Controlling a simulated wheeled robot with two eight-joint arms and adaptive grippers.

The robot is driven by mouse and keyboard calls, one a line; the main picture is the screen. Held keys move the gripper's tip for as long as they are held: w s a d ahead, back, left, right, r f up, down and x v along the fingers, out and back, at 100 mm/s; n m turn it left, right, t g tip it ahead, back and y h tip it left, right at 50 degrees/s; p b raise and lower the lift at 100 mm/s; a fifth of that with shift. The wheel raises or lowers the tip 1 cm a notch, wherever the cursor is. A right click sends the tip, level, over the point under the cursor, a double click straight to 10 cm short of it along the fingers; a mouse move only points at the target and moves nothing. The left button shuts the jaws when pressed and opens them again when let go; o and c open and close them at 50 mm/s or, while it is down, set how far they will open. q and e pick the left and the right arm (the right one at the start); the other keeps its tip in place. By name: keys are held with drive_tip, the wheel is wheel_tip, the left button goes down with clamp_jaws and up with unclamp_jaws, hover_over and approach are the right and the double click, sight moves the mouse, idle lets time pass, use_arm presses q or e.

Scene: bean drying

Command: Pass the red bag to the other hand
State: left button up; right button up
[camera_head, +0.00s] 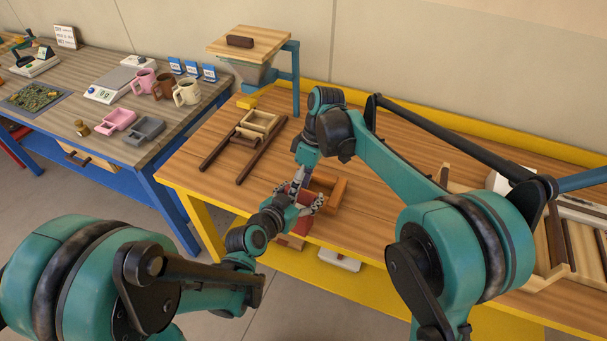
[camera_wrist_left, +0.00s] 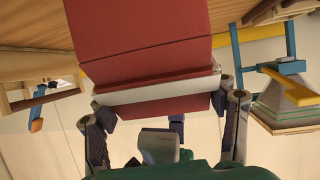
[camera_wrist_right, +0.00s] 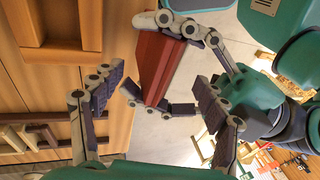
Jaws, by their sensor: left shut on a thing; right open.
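The red bag (camera_head: 303,224) is at the front edge of the wooden table in the head view, partly hidden by my grippers. My left gripper (camera_head: 300,204) is shut on it. In the left wrist view the bag (camera_wrist_left: 145,50) fills the upper middle, with a pale band across it, between the left gripper's fingers (camera_wrist_left: 163,110). In the right wrist view the bag (camera_wrist_right: 160,62) is tilted, with left fingers around it. My right gripper (camera_wrist_right: 158,95) is open, its fingers on either side of the bag's lower end. Contact between them cannot be told.
An orange-brown wooden tray (camera_head: 336,192) lies just beside the grippers. A wooden frame with dark rails (camera_head: 242,147) and a stand with a wooden top (camera_head: 250,45) are further back. Pale wooden trays (camera_head: 560,270) lie right. A second table (camera_head: 150,115) with mugs stands left.

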sight(304, 224)
drive_tip(key=shift+x, duration=2.4)
drive_tip(key=c, duration=1.5)
use_arm(q)
drive_tip(key=o, duration=1.7)
drive_tip(key=shift+c, duration=0.2)
drive_tip(key=o, duration=0.3)
use_arm(e)
drive_tip(key=shift+c, duration=0.9)
